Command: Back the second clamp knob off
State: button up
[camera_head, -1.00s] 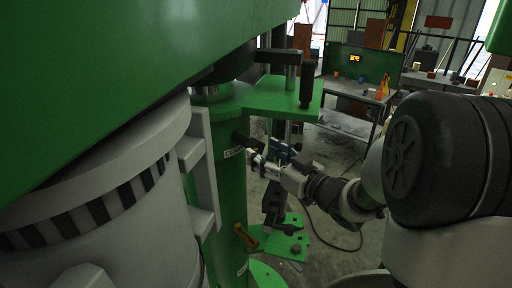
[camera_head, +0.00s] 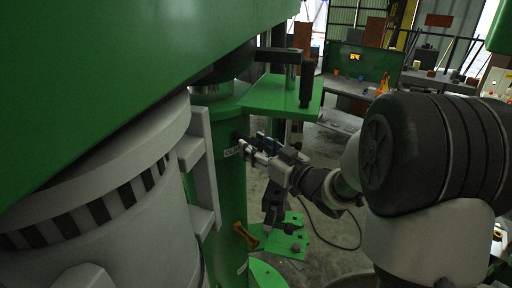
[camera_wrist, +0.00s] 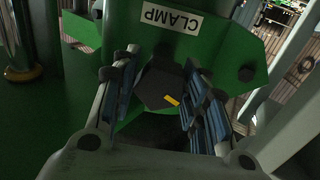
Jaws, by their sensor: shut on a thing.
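The clamp knob (camera_wrist: 160,86) is a dark, faceted knob with a small yellow mark, below a white CLAMP label (camera_wrist: 171,17) in the wrist view. My gripper (camera_wrist: 155,98) has its blue-padded fingers on either side of the knob and is shut on it. In the head view my gripper (camera_head: 250,148) reaches from the right to the green column (camera_head: 231,185), at the label's height. The knob itself is mostly hidden there by the fingers. A second knob cannot be told apart in these views.
A brass-coloured handle (camera_head: 246,236) sticks out low on the column. A green bracket with a black upright handle (camera_head: 306,84) is above my gripper. A large grey cylinder (camera_head: 105,215) fills the left. A workbench (camera_head: 350,90) stands far behind, with open floor before it.

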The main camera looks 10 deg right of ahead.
jog(key=c, duration=0.4)
jog(key=shift+n+b, duration=0.3)
jog(key=shift+b, duration=0.25)
jog(key=n+b, duration=0.2)
jog(key=b, duration=0.2)
jog(key=shift+f+n, duration=0.2)
jog(key=shift+n, duration=0.2)
jog(key=n+b, duration=0.6)
jog(key=b, duration=0.2)
jog(key=shift+n+y, duration=0.3)
jog(key=n+b, duration=0.6)
jog(key=b, duration=0.1)
jog(key=shift+r, duration=0.1)
jog(key=n+b, duration=0.2)
jog(key=n, duration=0.1)
jog(key=n+b, duration=0.3)
jog(key=shift+r+n+y, duration=0.2)
jog(key=shift+n+y, duration=0.1)
jog(key=shift+y, duration=0.1)
